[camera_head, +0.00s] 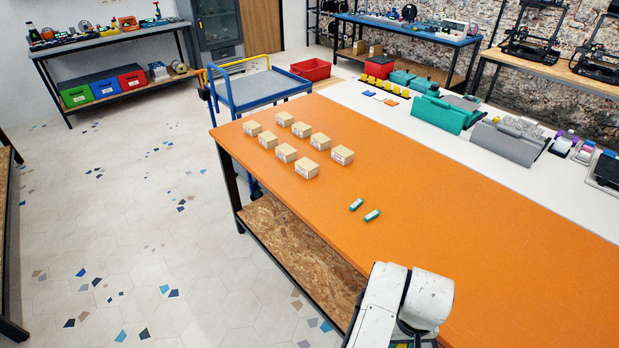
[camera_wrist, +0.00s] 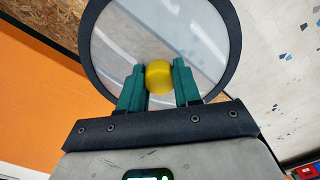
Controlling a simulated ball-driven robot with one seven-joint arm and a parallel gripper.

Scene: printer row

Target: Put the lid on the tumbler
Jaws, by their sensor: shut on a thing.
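In the wrist view, the lid (camera_wrist: 160,38) is a round clear disc with a dark rim and a yellow knob (camera_wrist: 159,77) at its middle. My gripper (camera_wrist: 160,84) has green fingers, shut on the yellow knob from both sides. In the head view, my arm covers the lower right, and the gripper and lid are hidden or out of the picture. I cannot make out the tumbler in either view.
An orange table (camera_head: 470,215) carries several small tan boxes (camera_head: 306,168) and two small teal-and-white items (camera_head: 372,215). Its middle and right are clear. A white bench (camera_head: 450,145) with teal and grey cases runs behind it. A blue cart (camera_head: 262,90) stands beyond the far left end.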

